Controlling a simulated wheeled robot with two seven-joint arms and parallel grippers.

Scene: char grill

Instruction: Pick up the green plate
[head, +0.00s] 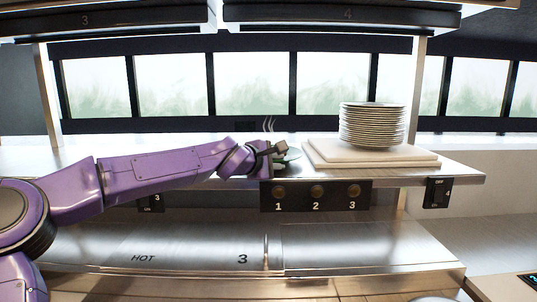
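A green plate (292,155) lies on the upper metal shelf, left of a cutting board. Only a small part of it shows, because my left gripper covers the rest. My purple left arm comes in from the left, and its gripper (277,150) is at the plate's near left edge. The gripper is small in the view, and I cannot tell whether its fingers are open, shut or touching the plate. My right gripper is not in view.
A tall stack of white plates (373,126) stands on pale boards (325,153) to the right. A black knob panel (316,195) hangs on the shelf's front edge. A metal counter (190,245) marked HOT lies below. Overhead units marked 3 and 4 hang above.

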